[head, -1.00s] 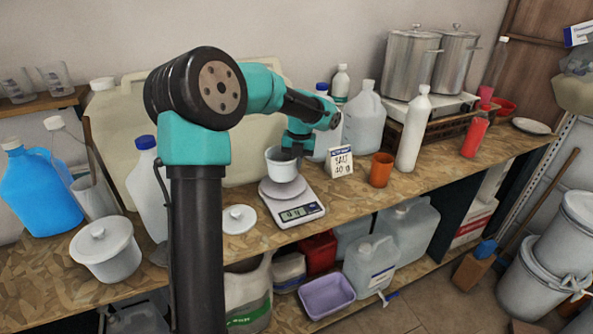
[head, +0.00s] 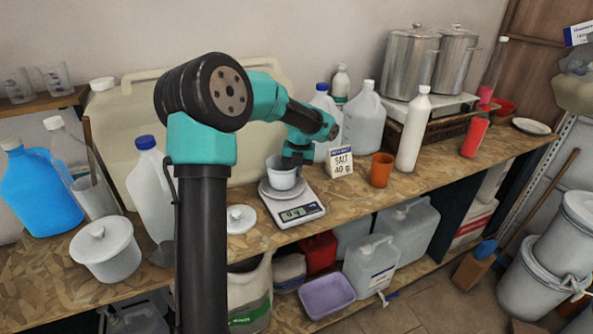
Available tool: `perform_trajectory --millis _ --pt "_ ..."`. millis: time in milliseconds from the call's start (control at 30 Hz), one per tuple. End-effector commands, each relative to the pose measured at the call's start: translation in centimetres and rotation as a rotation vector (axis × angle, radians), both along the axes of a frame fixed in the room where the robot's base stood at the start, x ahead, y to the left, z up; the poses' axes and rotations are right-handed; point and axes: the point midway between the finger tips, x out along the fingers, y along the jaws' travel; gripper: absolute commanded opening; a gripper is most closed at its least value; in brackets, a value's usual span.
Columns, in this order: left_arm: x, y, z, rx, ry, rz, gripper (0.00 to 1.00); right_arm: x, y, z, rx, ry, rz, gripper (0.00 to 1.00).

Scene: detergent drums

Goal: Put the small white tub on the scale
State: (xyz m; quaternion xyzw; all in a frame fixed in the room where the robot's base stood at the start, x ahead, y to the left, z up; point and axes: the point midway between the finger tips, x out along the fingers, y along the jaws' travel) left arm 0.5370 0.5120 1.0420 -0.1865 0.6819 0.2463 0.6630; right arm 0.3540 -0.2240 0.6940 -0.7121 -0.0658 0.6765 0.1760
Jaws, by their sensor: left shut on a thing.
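The small white tub (head: 281,177) is upright over the round pan of the kitchen scale (head: 301,211), low at the pan. I cannot tell whether its base touches the pan. My left gripper (head: 292,163) comes down from above and is shut on the tub's rim; its fingers are small and partly hidden by the wrist. The scale's display faces the front and shows digits too small to read surely. My right gripper is not in view.
A white lid (head: 240,219) lies left of the scale. A salt card (head: 341,161) and an orange cup (head: 381,170) stand to the right. Jugs and bottles stand behind, and a lidded white pot (head: 106,258) is at the left.

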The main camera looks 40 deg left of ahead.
Motion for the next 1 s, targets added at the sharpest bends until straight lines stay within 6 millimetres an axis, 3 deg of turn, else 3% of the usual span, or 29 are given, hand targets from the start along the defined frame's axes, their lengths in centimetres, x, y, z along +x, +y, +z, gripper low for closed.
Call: perform_trajectory --millis 167,200,467,767,1000 --pt "0.0 0.0 -0.4 -0.001 0.001 0.0 0.0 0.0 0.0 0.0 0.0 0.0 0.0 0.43" --pt "0.0 0.0 -0.4 -0.001 0.001 0.0 0.09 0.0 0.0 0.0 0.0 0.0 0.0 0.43" --pt "0.0 0.0 -0.4 0.0 0.0 0.0 0.32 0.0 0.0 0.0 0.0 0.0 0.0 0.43" --pt "0.0 0.0 -0.1 0.001 -0.001 0.0 0.32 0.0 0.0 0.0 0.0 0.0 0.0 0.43" --pt "0.2 -0.2 2.1 0.0 -0.004 -0.001 0.32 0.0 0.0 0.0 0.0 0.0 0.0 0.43"
